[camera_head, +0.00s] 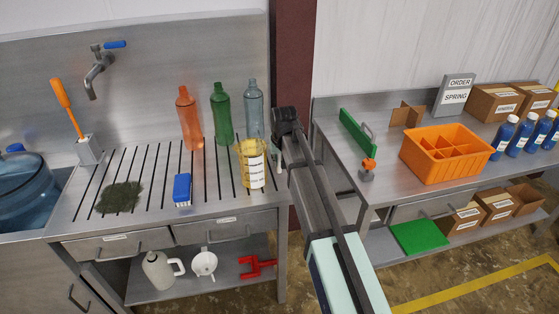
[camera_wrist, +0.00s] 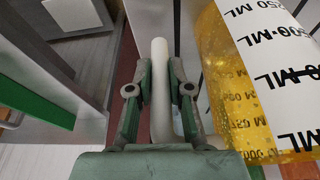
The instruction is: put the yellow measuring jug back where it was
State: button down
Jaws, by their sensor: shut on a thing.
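The yellow measuring jug (camera_head: 246,172), see-through with a white scale label, is upright at the right end of the ribbed drainboard (camera_head: 150,190). I cannot tell whether its base touches the board. My gripper (camera_head: 279,140) reaches in from the right of it. In the wrist view my gripper (camera_wrist: 160,95) is shut on the jug's pale handle (camera_wrist: 160,126), with a finger on each side. The jug body (camera_wrist: 225,85) fills the right of that view, its label markings close to the camera.
Orange (camera_head: 188,122), green (camera_head: 221,115) and clear blue (camera_head: 254,100) bottles stand behind the jug. A blue brush (camera_head: 182,188) and a green scouring pad (camera_head: 119,197) lie to the left. A separate bench (camera_head: 385,172) with an orange crate (camera_head: 431,164) stands right, across a gap.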

jog(key=shift+f, duration=0.15)
jog(key=c, duration=1.1)
grip_release()
jog(key=shift+o, duration=0.2)
jog(key=b+v, duration=0.2)
jog(key=v, duration=1)
